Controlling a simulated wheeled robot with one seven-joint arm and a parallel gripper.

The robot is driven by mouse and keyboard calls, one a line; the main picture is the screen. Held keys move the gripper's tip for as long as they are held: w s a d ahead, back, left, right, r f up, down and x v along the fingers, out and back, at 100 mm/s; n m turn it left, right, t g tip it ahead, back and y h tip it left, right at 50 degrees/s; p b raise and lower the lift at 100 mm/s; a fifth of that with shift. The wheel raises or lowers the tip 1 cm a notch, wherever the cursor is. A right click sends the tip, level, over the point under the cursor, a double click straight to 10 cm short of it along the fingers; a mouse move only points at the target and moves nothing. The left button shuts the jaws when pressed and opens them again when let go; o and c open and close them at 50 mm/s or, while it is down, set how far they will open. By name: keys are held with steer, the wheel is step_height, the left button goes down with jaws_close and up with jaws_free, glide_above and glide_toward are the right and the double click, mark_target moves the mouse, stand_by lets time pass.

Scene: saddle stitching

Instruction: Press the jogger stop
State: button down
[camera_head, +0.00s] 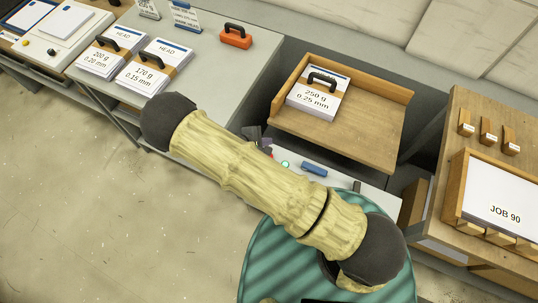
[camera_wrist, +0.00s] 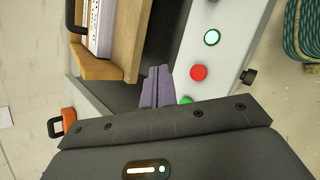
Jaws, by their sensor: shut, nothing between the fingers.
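A red button (camera_wrist: 198,73), likely the jogger stop, sits on a pale grey control panel (camera_wrist: 228,62) in the wrist view. A lit green-ringed button (camera_wrist: 212,37) is above it in the picture, and a green button (camera_wrist: 186,100) is below, partly covered by my gripper's body. My gripper (camera_wrist: 158,70) is shut and empty, its purple-grey fingers just left of the red button with a small gap in the picture. Height above the panel is hard to judge. In the head view my gripper (camera_head: 257,135) is mostly hidden behind my arm.
A wooden jogger tray (camera_head: 375,136) holding a paper stack (camera_head: 314,103) marked 250 g stands beside the panel. A blue piece (camera_head: 314,169) is on the panel's front. An orange handled block (camera_head: 236,37) and stacks (camera_head: 146,73) are on the left table. A JOB 90 board (camera_head: 497,195) is right.

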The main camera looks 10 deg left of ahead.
step_height(320, 180, down, 8)
steer(key=b, duration=0.5)
steer(key=shift+f+b, duration=0.4)
steer(key=shift+b, duration=0.05)
steer(key=shift+f, duration=0.1)
stand_by(1.7)
steer(key=shift+f+b, duration=0.3)
steer(key=shift+b, duration=0.2)
steer(key=shift+f+b, duration=0.55)
stand_by(0.6)
steer(key=shift+r, duration=0.1)
steer(key=shift+r+p, duration=0.55)
steer(key=shift+r, duration=0.35)
